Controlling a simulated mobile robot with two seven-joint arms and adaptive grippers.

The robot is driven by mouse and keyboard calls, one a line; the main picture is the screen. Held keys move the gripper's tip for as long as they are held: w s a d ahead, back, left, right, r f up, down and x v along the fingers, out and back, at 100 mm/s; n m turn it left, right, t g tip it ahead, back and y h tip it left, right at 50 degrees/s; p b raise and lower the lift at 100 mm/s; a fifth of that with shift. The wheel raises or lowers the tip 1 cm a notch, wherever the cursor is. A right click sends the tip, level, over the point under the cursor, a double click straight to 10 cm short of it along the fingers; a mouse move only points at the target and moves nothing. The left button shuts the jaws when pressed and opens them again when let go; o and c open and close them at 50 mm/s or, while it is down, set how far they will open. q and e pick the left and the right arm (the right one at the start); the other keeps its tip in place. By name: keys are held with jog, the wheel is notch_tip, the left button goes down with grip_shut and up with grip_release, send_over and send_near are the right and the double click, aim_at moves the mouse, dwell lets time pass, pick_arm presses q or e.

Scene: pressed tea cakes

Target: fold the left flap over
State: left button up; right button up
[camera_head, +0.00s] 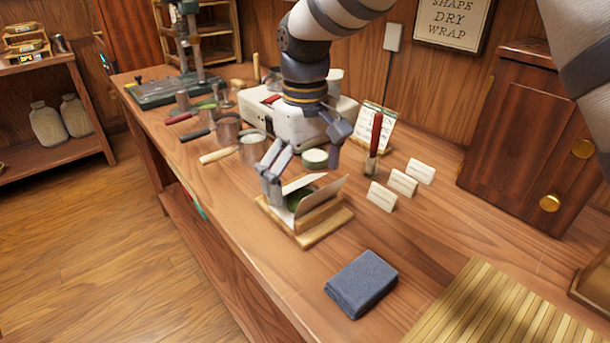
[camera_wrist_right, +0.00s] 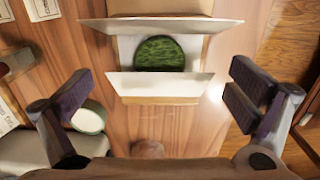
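A wooden stand (camera_head: 335,222) on the bench carries a white paper wrap with a round green tea cake (camera_head: 296,199) between two raised flaps. The left flap (camera_head: 303,183) stands tilted outward at the cake's back-left side; the right flap (camera_head: 322,194) stands up on the other side. In the right wrist view the green cake (camera_wrist_right: 160,53) lies between the near left flap (camera_wrist_right: 160,85) and the far right flap (camera_wrist_right: 160,26). My right gripper (camera_head: 304,166) is open and empty, its fingers spread wide by the left flap. My left gripper is not in view.
A folded blue cloth (camera_head: 361,284) lies in front of the stand, with a slatted bamboo mat (camera_head: 500,310) to its right. Small white cards (camera_head: 403,182) stand to the right.

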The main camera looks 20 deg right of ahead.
jog(key=c, duration=1)
jog(key=shift+o, duration=0.2)
jog(key=shift+s+d+f+t, duration=0.15)
jog(key=shift+s+t, duration=0.2)
jog(key=shift+t, duration=0.35)
jog(key=shift+s+f+t+y, duration=0.1)
jog(key=shift+f+t+y, duration=0.3)
jog(key=shift+t+y, duration=0.15)
jog(key=o, duration=1.1)
jog(key=v, duration=1.2)
jog(key=shift+s, duration=0.1)
